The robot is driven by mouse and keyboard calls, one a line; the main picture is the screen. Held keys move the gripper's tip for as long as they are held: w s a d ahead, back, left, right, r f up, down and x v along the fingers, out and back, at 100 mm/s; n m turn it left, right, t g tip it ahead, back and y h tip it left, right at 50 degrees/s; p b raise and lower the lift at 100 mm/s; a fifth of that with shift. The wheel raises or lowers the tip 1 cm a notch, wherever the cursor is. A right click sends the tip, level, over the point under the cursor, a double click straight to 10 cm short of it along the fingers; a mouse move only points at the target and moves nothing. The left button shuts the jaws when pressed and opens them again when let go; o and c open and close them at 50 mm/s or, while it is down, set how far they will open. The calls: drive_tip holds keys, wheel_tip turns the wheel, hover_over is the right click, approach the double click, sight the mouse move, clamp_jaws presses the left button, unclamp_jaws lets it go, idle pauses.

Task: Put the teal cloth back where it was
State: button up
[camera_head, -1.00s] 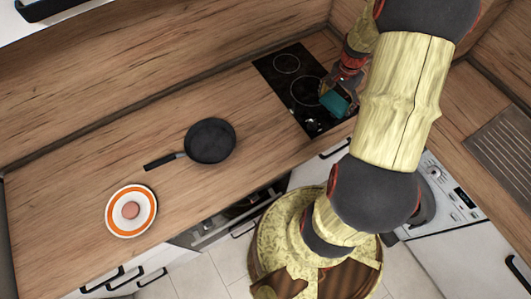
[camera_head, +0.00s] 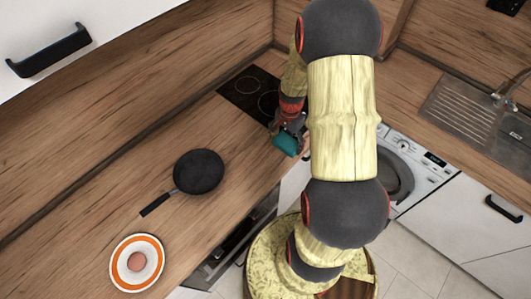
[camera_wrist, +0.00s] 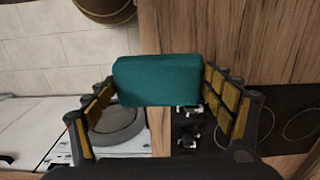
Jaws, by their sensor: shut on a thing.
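The teal cloth (camera_wrist: 158,80) is a folded block held between the two yellow-padded fingers of my gripper (camera_wrist: 165,95) in the wrist view. In the head view the cloth (camera_head: 286,145) hangs at the end of my gripper (camera_head: 289,128), near the front edge of the counter by the hob (camera_head: 245,88). My gripper is shut on the cloth.
A black frying pan (camera_head: 199,172) and an orange-rimmed plate (camera_head: 124,279) with a round pinkish-brown thing (camera_head: 136,262) on it are on the counter. A sink (camera_head: 480,105) and a washing machine (camera_head: 410,165) are on the right. Bare counter lies between pan and hob.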

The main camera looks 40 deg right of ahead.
hover_over(266, 156)
drive_tip(key=s, duration=0.1)
drive_tip(key=f, duration=0.5)
drive_tip(key=shift+d+f, duration=0.35)
drive_tip(key=shift+f, duration=0.05)
drive_tip(key=shift+w+a+f, duration=0.3)
drive_tip(key=shift+a+f, duration=0.05)
drive_tip(key=shift+f, duration=0.25)
drive_tip(key=shift+w+f+p, duration=0.2)
drive_tip(key=shift+f+p, duration=0.15)
drive_tip(key=shift+f, duration=1.35)
drive_tip(key=shift+f, duration=0.1)
drive_tip(key=o, duration=1)
